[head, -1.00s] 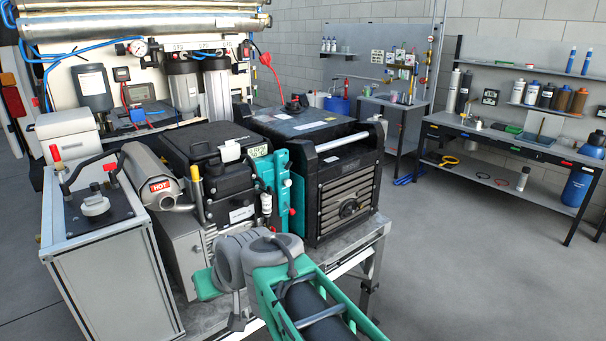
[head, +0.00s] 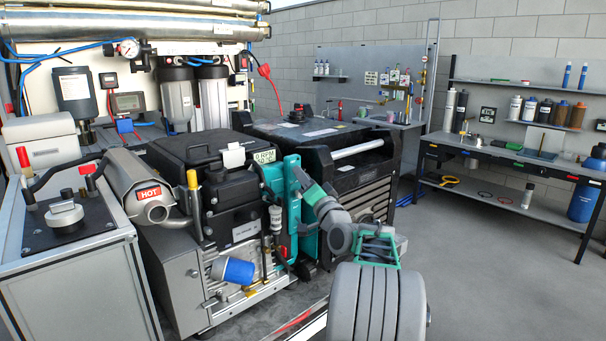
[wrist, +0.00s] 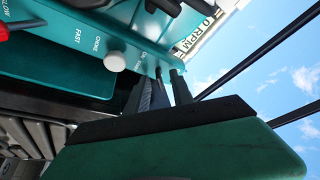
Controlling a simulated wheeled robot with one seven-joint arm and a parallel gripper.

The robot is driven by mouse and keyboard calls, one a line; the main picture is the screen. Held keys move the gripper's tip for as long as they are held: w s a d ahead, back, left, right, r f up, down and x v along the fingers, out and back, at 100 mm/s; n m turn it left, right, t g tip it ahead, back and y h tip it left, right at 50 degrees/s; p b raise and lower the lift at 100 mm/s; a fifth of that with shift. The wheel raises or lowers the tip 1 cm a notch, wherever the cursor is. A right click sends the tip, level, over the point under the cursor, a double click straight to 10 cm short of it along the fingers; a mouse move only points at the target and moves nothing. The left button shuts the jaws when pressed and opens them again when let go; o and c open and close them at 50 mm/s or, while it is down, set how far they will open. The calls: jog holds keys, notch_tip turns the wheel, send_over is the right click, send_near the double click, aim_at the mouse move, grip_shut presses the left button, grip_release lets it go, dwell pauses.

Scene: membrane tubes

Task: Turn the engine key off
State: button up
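The teal engine control panel (head: 281,222) stands upright on the right side of the engine. In the wrist view the panel (wrist: 88,24) fills the upper left, with "FAST" and "CHOKE" lettering and a round white knob (wrist: 115,61). My gripper (wrist: 163,76) has its two dark fingertips close to the panel's lower right end, with a gap between them; it looks open. I cannot make out the key itself; the spot at the fingertips is dark and partly covered. In the head view my gripper (head: 301,182) is at the panel's upper right side, its fingertips not clear.
A black generator box (head: 372,195) stands close to the right of my arm. A muffler marked HOT (head: 147,188) is left of the engine. A blue cylinder (head: 233,271) sits low on the engine front. A red-tipped lever (wrist: 3,31) is at the wrist view's left edge. Floor at right is clear.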

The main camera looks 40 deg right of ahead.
jog(key=shift+w+d, duration=0.1)
jog(key=shift+w, duration=0.2)
jog(key=shift+c, duration=0.2)
grip_shut()
